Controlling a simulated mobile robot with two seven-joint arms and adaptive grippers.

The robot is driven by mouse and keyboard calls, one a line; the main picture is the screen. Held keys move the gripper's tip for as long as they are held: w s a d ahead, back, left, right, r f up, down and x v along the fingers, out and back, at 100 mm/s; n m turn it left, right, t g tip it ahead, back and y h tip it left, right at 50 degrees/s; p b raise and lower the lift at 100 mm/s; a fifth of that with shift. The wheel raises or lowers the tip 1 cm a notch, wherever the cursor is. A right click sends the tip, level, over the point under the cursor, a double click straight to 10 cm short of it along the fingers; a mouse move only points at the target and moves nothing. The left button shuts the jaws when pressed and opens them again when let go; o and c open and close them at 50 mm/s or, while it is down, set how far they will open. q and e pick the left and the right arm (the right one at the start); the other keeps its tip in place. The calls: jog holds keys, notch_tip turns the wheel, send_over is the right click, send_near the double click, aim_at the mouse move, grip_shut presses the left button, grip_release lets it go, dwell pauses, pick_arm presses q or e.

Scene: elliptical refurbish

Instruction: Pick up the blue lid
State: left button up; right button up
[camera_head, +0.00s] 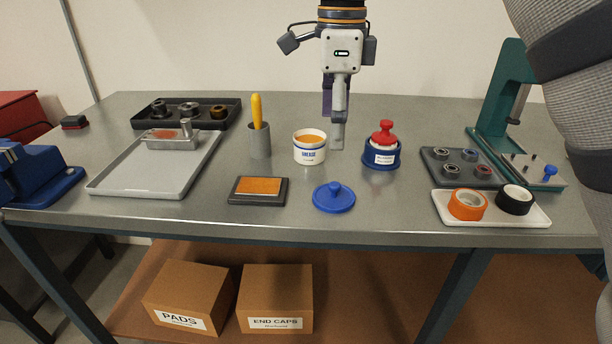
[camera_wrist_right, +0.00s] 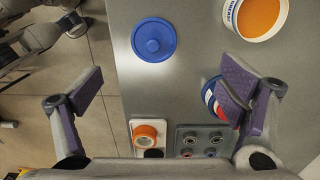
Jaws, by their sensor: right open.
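The blue lid (camera_head: 334,198) is a round disc with a small knob on top. It lies flat on the grey workbench (camera_head: 400,213) near the front edge, knob up. In the right wrist view the lid (camera_wrist_right: 153,40) shows near the top, forward of the fingers. My right gripper (camera_head: 334,118) hangs above the bench, behind the lid and apart from it. In the right wrist view the gripper (camera_wrist_right: 166,92) is open, with purple pads wide apart and nothing between them. My left gripper is not in view.
A white grease jar (camera_head: 309,150) and a blue container with a red knob (camera_head: 382,153) flank the right gripper. A framed orange pad (camera_head: 258,191) lies left of the lid. A white tray (camera_head: 490,219) with tape rolls is to the right. Bare bench surrounds the lid.

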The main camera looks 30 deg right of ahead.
send_over(338, 185)
notch_tip(338, 185, down, 5)
jog(key=shift+s+a, duration=0.1)
jog(key=f, duration=0.6)
jog(key=shift+w+f, duration=0.2)
jog(key=c, duration=1.3)
jog(key=shift+s, duration=0.15)
jog(key=c, duration=0.3)
